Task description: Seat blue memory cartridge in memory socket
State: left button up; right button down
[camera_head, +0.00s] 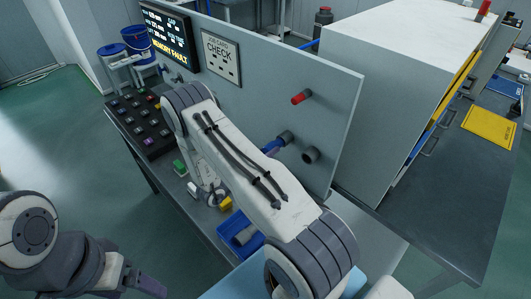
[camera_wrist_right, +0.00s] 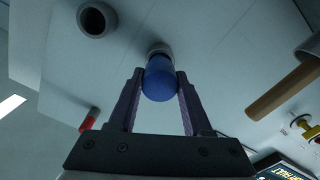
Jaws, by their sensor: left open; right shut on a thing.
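The blue memory cartridge (camera_wrist_right: 160,82) is between the fingertips of my right gripper (camera_wrist_right: 159,88), which is shut on it. Its far end is at the mouth of a round socket (camera_wrist_right: 158,49) in the grey panel; I cannot tell how deep it sits. In the head view the blue cartridge (camera_head: 272,147) lines up with the dark socket (camera_head: 286,137), and my arm hides most of the right gripper. A screen (camera_head: 168,36) on the panel reads "MEMORY FAULT". My left gripper (camera_head: 146,287) is open and empty at the lower left, away from the panel.
A second dark socket (camera_head: 311,155) and a red-ended peg (camera_head: 301,97) are on the panel (camera_head: 340,100). A blue bin (camera_head: 233,228) and small green and yellow blocks lie on the bench below. A dark button box (camera_head: 139,122) stands left. A large grey cabinet (camera_head: 400,60) is right.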

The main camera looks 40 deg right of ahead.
jog(key=shift+w+d, duration=0.15)
jog(key=shift+d, duration=1.25)
jog(key=shift+c, duration=1.3)
grip_release()
